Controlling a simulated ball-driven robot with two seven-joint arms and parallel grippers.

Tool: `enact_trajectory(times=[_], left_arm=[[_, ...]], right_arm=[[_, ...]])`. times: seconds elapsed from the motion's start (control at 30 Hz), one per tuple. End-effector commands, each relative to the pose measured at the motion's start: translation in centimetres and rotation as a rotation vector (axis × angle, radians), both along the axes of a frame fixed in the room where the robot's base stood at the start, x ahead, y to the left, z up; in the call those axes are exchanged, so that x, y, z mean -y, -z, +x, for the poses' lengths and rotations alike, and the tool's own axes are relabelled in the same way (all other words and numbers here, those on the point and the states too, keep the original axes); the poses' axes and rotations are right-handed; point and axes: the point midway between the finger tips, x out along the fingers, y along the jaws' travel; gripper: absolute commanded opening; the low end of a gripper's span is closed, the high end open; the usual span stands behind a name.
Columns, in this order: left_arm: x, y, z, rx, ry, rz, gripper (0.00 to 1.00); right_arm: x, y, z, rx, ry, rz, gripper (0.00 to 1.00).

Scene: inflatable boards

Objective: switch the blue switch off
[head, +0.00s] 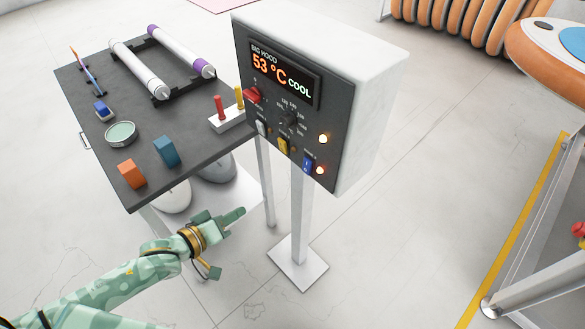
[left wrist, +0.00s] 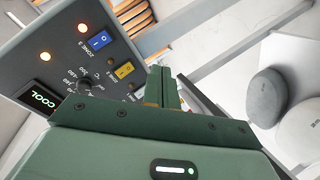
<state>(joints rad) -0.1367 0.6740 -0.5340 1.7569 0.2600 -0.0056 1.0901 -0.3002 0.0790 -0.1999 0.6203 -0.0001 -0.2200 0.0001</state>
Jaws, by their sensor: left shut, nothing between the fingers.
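The blue switch (head: 308,166) is at the lower right of the control panel (head: 268,110) on a white box. It also shows in the left wrist view (left wrist: 100,40), beside a "ZONE 3" label. An orange-lit lamp (head: 319,170) is next to it. My left gripper (head: 238,212) is shut and empty, below and left of the panel, apart from the switch. Its closed fingers show in the left wrist view (left wrist: 161,86), to the right of the switches. My right gripper is not in view.
A yellow switch (head: 283,146) and a white switch (head: 261,128) sit left of the blue one. A red switch (head: 252,95) is higher up. The display (head: 284,75) reads 53 °C COOL. A dark table (head: 190,110) with several objects stands left of the white post (head: 301,215).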

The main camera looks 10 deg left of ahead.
Motion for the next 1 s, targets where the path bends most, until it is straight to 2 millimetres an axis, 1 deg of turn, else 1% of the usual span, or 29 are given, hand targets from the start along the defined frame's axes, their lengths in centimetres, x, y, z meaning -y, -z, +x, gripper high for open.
enact_trajectory(times=[0.03,0.1,0.17,0.2,0.3,0.4,0.77,0.87,1.0], left_arm=[[1.9,-2.8,-0.4,-0.027,0.005,-0.153,0.00],[3.8,-5.2,-0.8,-0.085,-0.001,-0.350,0.00],[4.6,-6.6,-0.9,-0.131,-0.013,-0.475,0.00],[4.7,-6.9,-0.9,-0.162,-0.025,-0.535,0.00],[4.7,-7.0,-0.9,-0.219,-0.050,-0.626,0.00],[4.7,-7.0,-0.8,-0.244,-0.061,-0.662,0.00],[4.7,-6.9,-0.7,-0.248,-0.064,-0.665,0.00],[5.2,-6.8,0.0,-0.245,-0.064,-0.665,0.00],[6.6,-6.5,1.8,-0.244,-0.063,-0.666,0.00]], right_arm=[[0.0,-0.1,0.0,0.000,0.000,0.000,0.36],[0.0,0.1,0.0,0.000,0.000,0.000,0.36],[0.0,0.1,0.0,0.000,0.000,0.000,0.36],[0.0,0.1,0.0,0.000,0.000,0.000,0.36],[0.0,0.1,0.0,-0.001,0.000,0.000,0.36],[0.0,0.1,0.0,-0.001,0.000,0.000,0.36],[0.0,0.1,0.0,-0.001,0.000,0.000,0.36],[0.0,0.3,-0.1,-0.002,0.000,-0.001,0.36],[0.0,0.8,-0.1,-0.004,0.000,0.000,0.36]])
